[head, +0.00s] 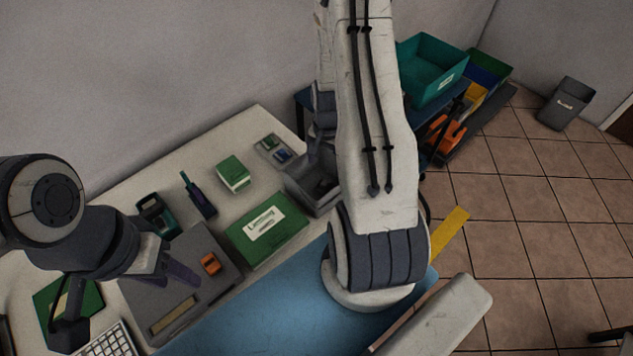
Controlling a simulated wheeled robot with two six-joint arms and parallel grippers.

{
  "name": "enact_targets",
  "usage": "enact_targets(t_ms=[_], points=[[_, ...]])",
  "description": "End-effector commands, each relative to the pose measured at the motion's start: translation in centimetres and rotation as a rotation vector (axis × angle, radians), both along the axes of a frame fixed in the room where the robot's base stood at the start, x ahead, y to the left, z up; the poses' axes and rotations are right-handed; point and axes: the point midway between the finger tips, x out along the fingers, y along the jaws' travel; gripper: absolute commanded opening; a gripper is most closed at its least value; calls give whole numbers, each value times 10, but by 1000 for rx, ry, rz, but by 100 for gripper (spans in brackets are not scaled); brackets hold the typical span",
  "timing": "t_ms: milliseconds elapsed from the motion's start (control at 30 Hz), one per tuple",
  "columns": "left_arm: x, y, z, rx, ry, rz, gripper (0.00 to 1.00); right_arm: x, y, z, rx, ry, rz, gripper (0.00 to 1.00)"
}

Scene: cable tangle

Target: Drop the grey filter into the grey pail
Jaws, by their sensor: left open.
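A grey open-topped container (312,190), possibly the grey pail, stands at the table's far right edge, partly behind my right arm. Something dark shows inside it, too unclear to name. I cannot pick out the grey filter for certain.
A green labelled box (266,227), a green-and-white box (233,174), a dark handheld device (198,195) and a teal device (157,214) lie on the table (225,135). A keyboard (110,342) is at lower left. A dark grey bin (567,104) stands on the floor.

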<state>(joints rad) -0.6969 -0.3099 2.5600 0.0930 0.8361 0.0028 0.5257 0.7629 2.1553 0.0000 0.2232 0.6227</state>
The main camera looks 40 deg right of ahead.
Motion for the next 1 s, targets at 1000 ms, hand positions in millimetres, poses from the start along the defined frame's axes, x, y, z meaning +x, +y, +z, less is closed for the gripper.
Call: enact_targets(t_ms=[1000], points=[[0, 0, -18, 0, 0, -1, 50, 0, 0, 103, -1, -1, 0, 96]])
